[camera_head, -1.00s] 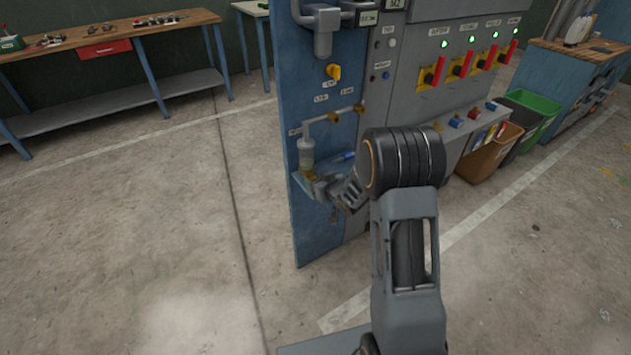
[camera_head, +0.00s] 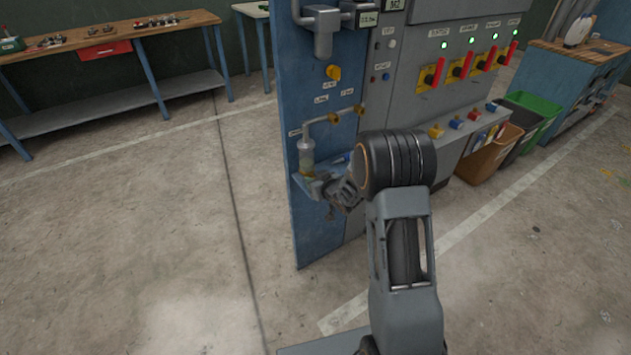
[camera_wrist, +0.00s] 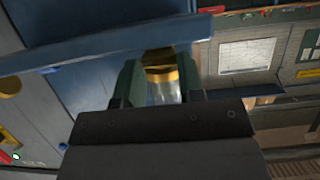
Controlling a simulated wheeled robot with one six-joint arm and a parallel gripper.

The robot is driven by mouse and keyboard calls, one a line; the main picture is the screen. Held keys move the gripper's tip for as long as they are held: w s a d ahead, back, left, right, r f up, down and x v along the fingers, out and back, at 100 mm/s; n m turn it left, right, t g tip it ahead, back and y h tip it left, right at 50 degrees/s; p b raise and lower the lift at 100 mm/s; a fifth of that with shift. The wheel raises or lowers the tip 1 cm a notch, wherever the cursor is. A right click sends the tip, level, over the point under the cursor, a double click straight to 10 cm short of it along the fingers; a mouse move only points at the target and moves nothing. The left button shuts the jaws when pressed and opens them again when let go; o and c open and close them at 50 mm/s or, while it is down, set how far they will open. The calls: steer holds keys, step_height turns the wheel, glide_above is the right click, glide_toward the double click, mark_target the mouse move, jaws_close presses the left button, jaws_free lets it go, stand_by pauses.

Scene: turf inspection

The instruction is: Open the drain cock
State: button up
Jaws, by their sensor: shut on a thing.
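In the head view, a clear filter bowl (camera_head: 307,153) hangs under a grey pipe on the blue panel (camera_head: 309,225), just above a small blue ledge. My gripper (camera_head: 322,186) is at the bowl's foot, beside this ledge. In the wrist view, which looks upside down, the two dark green fingers of my gripper (camera_wrist: 160,80) flank a brass-coloured part, which I take for the drain cock (camera_wrist: 160,74), with the clear bowl (camera_wrist: 164,93) next to it. The gripper is shut on this brass part. The fingers and wrist hide some of it, so its turn position cannot be told.
The blue ledge (camera_wrist: 105,50) runs close by the fingertips. A yellow knob (camera_head: 333,72) and brass fittings (camera_head: 334,117) sit above on the panel. Red-handled switches (camera_head: 431,75) and bins (camera_head: 490,150) stand to the right. The floor left of the panel is clear.

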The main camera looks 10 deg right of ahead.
steer(key=shift+c, duration=0.9)
steer(key=shift+d+r+m+y+p, duration=0.1)
steer(key=shift+r+m+y+p, duration=0.3)
steer(key=shift+p, duration=0.65)
steer(key=shift+d+f+m+y+p, duration=0.1)
steer(key=shift+f+m+y+p, duration=0.25)
steer(key=shift+m+p, duration=0.2)
steer(key=o, duration=0.9)
steer(key=p+v, duration=0.1)
steer(key=v, duration=1.2)
steer(key=shift+s+d+r, duration=0.15)
steer(key=shift+s+r, duration=0.05)
steer(key=shift+r, duration=0.1)
